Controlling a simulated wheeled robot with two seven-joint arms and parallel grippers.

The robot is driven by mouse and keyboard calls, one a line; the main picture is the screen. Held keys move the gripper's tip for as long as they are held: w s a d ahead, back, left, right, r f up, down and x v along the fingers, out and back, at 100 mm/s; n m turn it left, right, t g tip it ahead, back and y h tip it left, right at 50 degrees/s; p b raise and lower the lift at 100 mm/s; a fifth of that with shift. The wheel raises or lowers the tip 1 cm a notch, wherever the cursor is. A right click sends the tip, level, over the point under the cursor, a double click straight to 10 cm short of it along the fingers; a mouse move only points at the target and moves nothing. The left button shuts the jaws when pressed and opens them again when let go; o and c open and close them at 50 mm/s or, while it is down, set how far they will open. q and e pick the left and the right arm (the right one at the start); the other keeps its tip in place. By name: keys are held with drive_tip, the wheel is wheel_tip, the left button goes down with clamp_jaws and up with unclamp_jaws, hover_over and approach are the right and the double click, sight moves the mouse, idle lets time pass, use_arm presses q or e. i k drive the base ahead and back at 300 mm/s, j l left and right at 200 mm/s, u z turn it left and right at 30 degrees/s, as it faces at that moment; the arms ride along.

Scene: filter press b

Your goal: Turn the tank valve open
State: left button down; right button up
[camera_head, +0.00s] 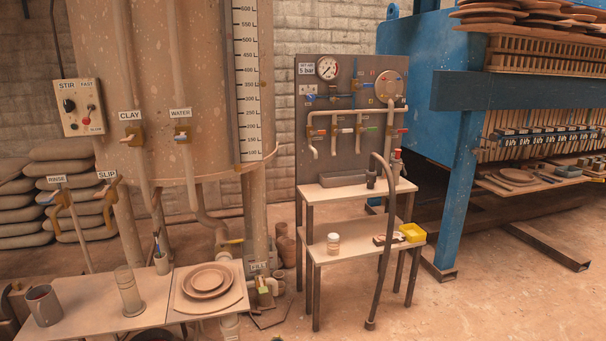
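A large beige tank (205,110) stands at the left on legs. Valves labelled CLAY (132,137) and WATER (182,134) sit on pipes along its front. Valves labelled RINSE (57,198) and SLIP (108,192) are at the far left. No label reads "tank", and whether the yellow lever is open or closed I cannot tell. Neither of my grippers is in view.
A low table (105,310) with a mug, a glass cylinder and plates stands at the front left. A valve panel (345,120) with gauges is in the middle, behind a small stand (357,190) and a dark hose (385,240). A blue press frame (460,180) fills the right. The front-right floor is clear.

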sight(232, 242)
drive_tip(key=i+u, duration=0.25)
drive_tip(key=i, duration=0.7)
drive_tip(key=i+u, duration=0.3)
drive_tip(key=i, duration=0.65)
